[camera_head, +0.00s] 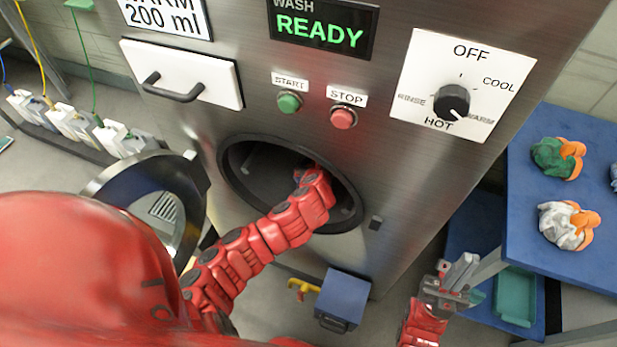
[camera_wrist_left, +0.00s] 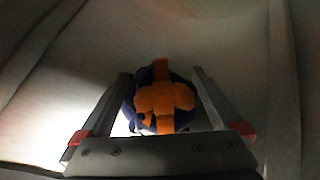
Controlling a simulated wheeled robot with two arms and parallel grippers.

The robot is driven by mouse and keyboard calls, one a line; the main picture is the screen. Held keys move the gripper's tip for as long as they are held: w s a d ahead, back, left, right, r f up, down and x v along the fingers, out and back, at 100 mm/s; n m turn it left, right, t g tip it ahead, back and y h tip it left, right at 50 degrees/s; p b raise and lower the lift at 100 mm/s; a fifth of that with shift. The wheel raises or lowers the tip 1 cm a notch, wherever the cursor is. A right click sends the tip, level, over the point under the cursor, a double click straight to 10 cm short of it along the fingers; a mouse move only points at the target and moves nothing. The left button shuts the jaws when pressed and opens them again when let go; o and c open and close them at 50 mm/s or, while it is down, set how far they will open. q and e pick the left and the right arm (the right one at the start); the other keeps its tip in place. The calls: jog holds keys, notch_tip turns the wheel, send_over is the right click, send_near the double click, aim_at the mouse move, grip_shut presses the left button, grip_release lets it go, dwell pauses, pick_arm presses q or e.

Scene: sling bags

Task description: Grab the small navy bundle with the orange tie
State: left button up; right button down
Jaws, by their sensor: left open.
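The small navy bundle with the orange tie (camera_wrist_left: 158,100) shows in the left wrist view, inside the pale curved drum (camera_wrist_left: 150,35). My left gripper (camera_wrist_left: 161,72) is open, with one finger on each side of the bundle; I cannot tell whether they touch it. In the head view my left arm reaches through the washer's round opening (camera_head: 240,165), so its gripper and the bundle are hidden there. My right gripper (camera_head: 462,272) hangs low at the right, in front of the blue shelving; I cannot tell its jaw state.
The washer's round door (camera_head: 100,185) stands open at left. A blue table (camera_head: 525,200) at right holds a green bundle (camera_head: 553,157) and a grey-white bundle (camera_head: 562,226), both with orange ties. A blue box (camera_head: 344,300) sits low on the washer front. The dial (camera_head: 452,101) points near HOT.

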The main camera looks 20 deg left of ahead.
pick_arm(q)
jog(key=shift+w, duration=0.15)
grip_shut()
dwell(0.4)
